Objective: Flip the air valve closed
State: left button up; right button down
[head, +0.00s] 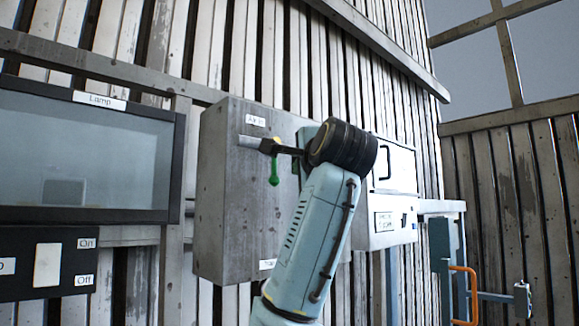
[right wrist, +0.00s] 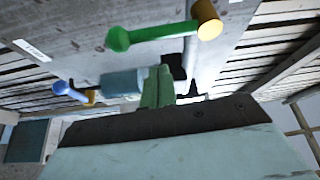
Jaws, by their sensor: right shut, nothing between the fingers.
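A grey metal box (head: 232,190) is fixed to the slatted wall, with a small label at its top that looks like "Air in". A green valve handle (head: 274,172) hangs down below this label, ending in a ball. In the right wrist view the green handle (right wrist: 150,33) runs from its ball on the left to a brass-coloured pivot (right wrist: 207,18). My right gripper (head: 270,146) is shut and empty, close by the top of the green handle. I cannot tell whether they touch. My right wrist hides part of the box. My left gripper is out of view.
A blue handle with a brass pivot (right wrist: 75,92) shows in the right wrist view. A screen labelled Lamp (head: 85,150) and an On/Off switch panel (head: 48,265) are at the left. A white cabinet (head: 385,215) stands right of my arm. An orange handle (head: 470,295) is further right.

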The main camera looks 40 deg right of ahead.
jog(key=b+v, duration=0.2)
jog(key=v, duration=0.7)
jog(key=shift+a+r, duration=0.2)
jog(key=shift+w, duration=0.1)
